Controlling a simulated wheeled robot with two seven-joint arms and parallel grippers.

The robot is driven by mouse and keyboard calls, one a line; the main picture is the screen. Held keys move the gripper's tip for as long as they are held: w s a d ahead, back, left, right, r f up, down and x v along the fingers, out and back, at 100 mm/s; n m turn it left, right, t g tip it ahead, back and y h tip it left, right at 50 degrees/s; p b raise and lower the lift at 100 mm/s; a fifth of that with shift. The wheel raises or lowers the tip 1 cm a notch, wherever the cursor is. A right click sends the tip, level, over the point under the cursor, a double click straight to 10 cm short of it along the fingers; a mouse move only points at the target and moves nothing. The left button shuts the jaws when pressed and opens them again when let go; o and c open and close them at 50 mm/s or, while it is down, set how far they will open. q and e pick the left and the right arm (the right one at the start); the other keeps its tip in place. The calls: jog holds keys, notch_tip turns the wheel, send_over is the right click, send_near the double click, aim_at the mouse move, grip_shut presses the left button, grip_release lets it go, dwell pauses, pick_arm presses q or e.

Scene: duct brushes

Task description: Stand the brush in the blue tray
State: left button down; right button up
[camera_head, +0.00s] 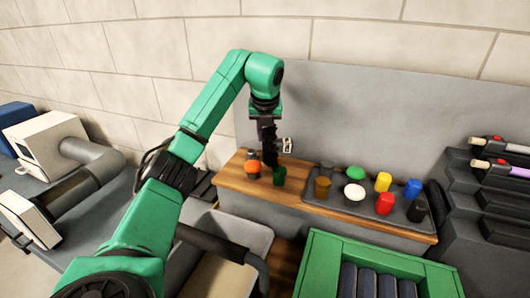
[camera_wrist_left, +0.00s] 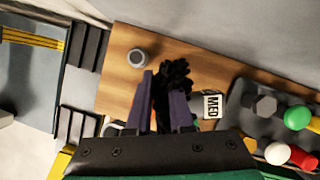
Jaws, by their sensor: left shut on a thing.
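My left gripper (camera_head: 268,155) is above the wooden board, pointing down. In the left wrist view its two fingers (camera_wrist_left: 166,118) are shut on a black bristly brush (camera_wrist_left: 173,78). A white tag marked MED (camera_wrist_left: 211,105) shows beside the brush; a small white tag (camera_head: 287,145) also shows beside the gripper in the head view. The brush's lower end is hard to make out in the head view. I cannot clearly identify the blue tray; a dark blue box (camera_head: 18,114) is at the far left. My right gripper is not in view.
A grey tray (camera_head: 328,196) with several coloured knobs lies to the right on the wooden board (camera_head: 228,182). A green frame (camera_head: 318,250) with dark blue slots is in front.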

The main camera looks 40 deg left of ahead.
pick_arm(q)
jog(key=f, duration=0.4)
jog(key=shift+s+d, duration=0.2)
jog(key=shift+d, duration=0.05)
jog(key=shift+f, duration=0.2)
jog(key=shift+w+a+f, duration=0.1)
jog(key=shift+a+f, duration=0.05)
jog(key=shift+f, duration=0.05)
jog(key=c, duration=0.8)
grip_release()
jog(key=shift+r, duration=0.1)
